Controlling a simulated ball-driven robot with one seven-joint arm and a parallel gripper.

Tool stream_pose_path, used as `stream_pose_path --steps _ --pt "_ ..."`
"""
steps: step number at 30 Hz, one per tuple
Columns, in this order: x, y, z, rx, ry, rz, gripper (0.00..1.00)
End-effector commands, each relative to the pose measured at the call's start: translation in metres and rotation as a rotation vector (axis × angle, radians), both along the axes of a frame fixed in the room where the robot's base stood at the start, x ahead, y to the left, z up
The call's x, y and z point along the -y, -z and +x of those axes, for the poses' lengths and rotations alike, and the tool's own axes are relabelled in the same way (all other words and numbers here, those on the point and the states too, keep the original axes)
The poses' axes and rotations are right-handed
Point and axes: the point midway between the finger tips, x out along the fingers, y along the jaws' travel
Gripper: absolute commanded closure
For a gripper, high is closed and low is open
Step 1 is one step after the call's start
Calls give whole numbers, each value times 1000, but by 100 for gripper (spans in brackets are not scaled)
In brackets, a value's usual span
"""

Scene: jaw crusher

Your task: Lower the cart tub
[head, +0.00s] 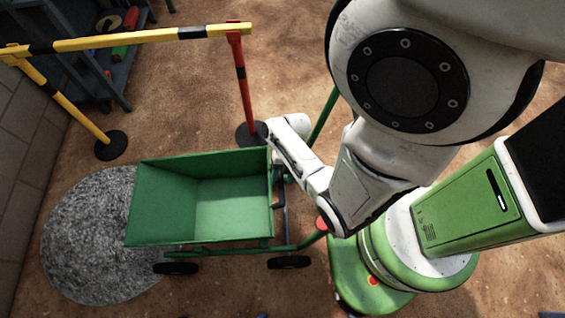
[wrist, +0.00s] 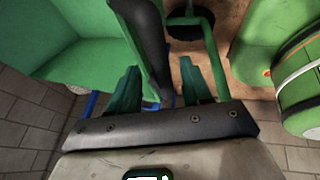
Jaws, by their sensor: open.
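The green cart tub (head: 235,205) is empty in the head view, its inside facing up toward the camera; I cannot tell its exact tilt. It sits on a green wheeled frame with black wheels (head: 288,262). The tub fills the upper left of the wrist view (wrist: 60,40). My gripper (wrist: 158,65) is at the tub's right end, its two teal fingers open. A black handle bar (wrist: 143,35) runs between the fingers, and I cannot tell whether they touch it. In the head view the fingers are mostly hidden by my wrist.
A grey gravel pile (head: 88,235) lies left of and partly behind the tub. A yellow-black barrier rail (head: 140,40) with a red-black post (head: 240,80) stands behind it. A dark shelf (head: 95,60) and a block wall (head: 30,130) are at the left.

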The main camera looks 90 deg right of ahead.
Motion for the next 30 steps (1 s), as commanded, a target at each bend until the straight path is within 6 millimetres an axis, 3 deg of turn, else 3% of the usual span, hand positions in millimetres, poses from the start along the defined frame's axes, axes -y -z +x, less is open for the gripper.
stream_pose_path --steps 5,18,30 --pt "6 -13 -3 1 1 -3 52" --pt "36 -83 -20 1 1 -3 52" --pt "41 -97 -24 0 1 0 52"
